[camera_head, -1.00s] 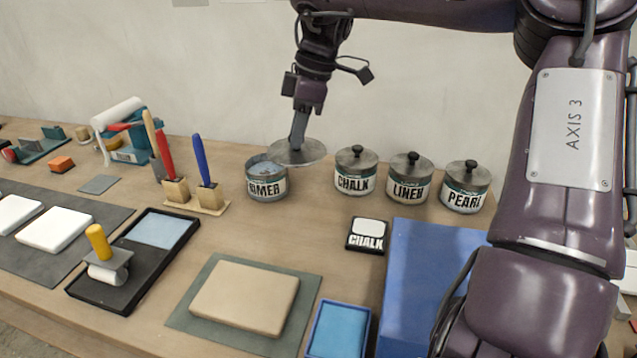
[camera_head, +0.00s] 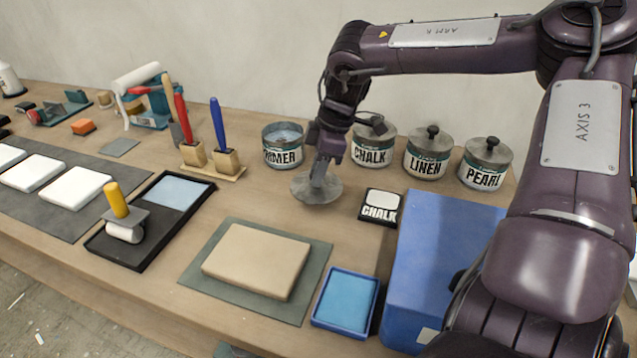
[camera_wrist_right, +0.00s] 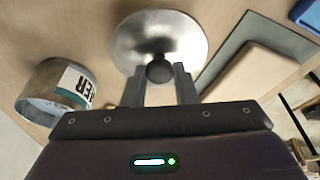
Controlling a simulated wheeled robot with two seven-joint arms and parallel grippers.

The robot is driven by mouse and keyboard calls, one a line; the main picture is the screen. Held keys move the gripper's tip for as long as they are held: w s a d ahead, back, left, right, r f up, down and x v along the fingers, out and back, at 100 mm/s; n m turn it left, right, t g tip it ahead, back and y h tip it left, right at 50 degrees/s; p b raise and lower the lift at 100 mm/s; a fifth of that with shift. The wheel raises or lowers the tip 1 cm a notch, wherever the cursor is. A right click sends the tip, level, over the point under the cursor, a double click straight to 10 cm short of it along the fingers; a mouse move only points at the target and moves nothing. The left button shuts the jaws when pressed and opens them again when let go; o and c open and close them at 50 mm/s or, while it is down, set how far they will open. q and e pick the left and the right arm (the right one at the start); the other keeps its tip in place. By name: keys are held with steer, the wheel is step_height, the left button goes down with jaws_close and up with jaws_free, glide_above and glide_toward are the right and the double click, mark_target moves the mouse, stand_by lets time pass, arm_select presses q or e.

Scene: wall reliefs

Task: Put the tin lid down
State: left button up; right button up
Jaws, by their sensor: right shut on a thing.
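The tin lid (camera_head: 306,190) is a round grey metal disc with a dark knob, low over or on the bare wood in front of the tins; I cannot tell whether it touches. My right gripper (camera_head: 319,178) reaches down from above and is shut on the lid's knob. In the right wrist view the lid (camera_wrist_right: 160,38) shows beyond the jaws (camera_wrist_right: 159,76), with the dark knob between them. The open tin, its label partly read as "IMER" (camera_head: 283,148), stands just behind and left of the lid, with pale blue-grey contents. My left gripper is not in view.
Lidded tins CHALK (camera_head: 372,150), LINEN (camera_head: 427,158) and PEARL (camera_head: 484,168) stand to the right. A CHALK card (camera_head: 380,206) lies right of the lid. A brush stand (camera_head: 212,172) is left, and a beige slab (camera_head: 256,262) in front. Bare wood surrounds the lid.

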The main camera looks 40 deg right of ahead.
step_height(320, 180, down, 4)
steer(key=shift+s+f, duration=0.1)
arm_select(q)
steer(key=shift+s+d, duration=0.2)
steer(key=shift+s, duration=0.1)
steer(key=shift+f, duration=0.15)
arm_select(e)
steer(key=shift+f, duration=0.15)
steer(key=o, duration=1)
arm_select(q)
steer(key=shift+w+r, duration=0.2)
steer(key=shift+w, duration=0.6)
